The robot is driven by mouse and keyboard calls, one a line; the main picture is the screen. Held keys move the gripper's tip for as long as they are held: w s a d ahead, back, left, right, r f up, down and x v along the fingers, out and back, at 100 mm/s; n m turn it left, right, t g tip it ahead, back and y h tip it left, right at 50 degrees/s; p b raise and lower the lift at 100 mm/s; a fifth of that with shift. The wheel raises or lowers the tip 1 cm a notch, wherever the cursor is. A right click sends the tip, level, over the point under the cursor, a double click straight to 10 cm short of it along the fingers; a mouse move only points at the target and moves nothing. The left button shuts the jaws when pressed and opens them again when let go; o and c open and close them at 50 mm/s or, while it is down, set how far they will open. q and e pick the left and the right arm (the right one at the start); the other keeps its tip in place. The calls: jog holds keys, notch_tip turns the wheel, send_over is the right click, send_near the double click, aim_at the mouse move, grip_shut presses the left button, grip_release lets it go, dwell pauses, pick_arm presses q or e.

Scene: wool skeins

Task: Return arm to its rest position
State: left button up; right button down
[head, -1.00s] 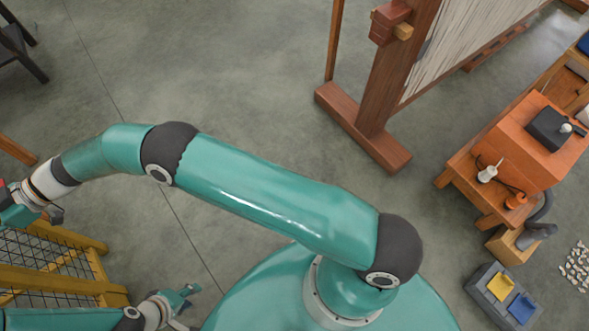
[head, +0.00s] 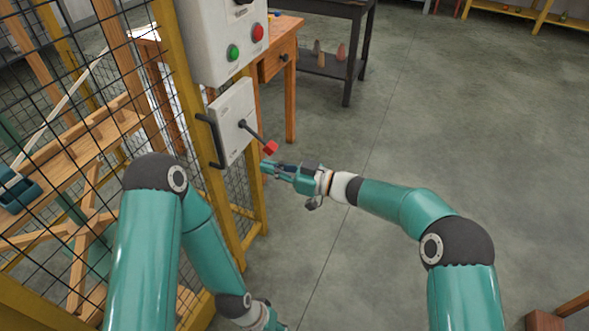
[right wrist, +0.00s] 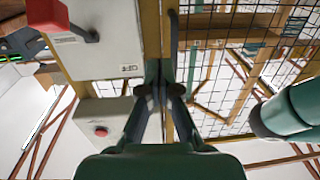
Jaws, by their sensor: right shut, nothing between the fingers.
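My right arm (head: 400,205) reaches in from the lower right in the head view. My right gripper (head: 268,170) is shut and empty, just below the red-tipped lever (head: 269,147) of a white switch box (head: 234,120). I cannot tell whether it touches anything. In the right wrist view the fingers (right wrist: 160,92) point at the fence, beside the box's right edge. My left arm (head: 145,250) is folded along the mesh fence at the left, with its forearm pointing down. My left gripper (head: 272,320) is cut off by the bottom edge, so its jaws are unclear.
A yellow-framed mesh fence (head: 250,215) stands close at the left, with a black handle (head: 210,140). A control box (head: 215,38) with green and red buttons hangs above. A wooden table (head: 283,60) and dark bench (head: 345,75) stand behind. Grey floor (head: 460,120) is open at the right.

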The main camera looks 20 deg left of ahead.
jog(key=w+d+f+m+t+h, duration=0.1)
jog(key=w+d+f+m+t, duration=0.15)
jog(key=d+m, duration=0.45)
jog(key=w+d+f+m+t+h, duration=0.15)
jog(key=d+f+t, duration=0.25)
jog(key=d, duration=0.8)
jog(key=s+d+f+m+t+h, duration=0.2)
jog(key=s+d+f+m+h, duration=0.25)
jog(key=d+f+m, duration=0.35)
jog(key=s+d+f+m+g+h, duration=0.3)
jog(key=s+d+f+g+h, duration=0.15)
jog(key=s+f, duration=0.7)
jog(key=s+d+f+g+h, duration=0.1)
jog(key=s+g, duration=0.1)
jog(key=s, duration=0.6)
jog(key=s+d+f+g+h, duration=0.2)
jog(key=s, duration=0.6)
notch_tip(320, 180, up, 18)
jog(key=p, duration=1.8)
jog(key=shift+a+g, duration=0.25)
jog(key=shift+g, duration=0.05)
jog(key=shift+y, duration=0.25)
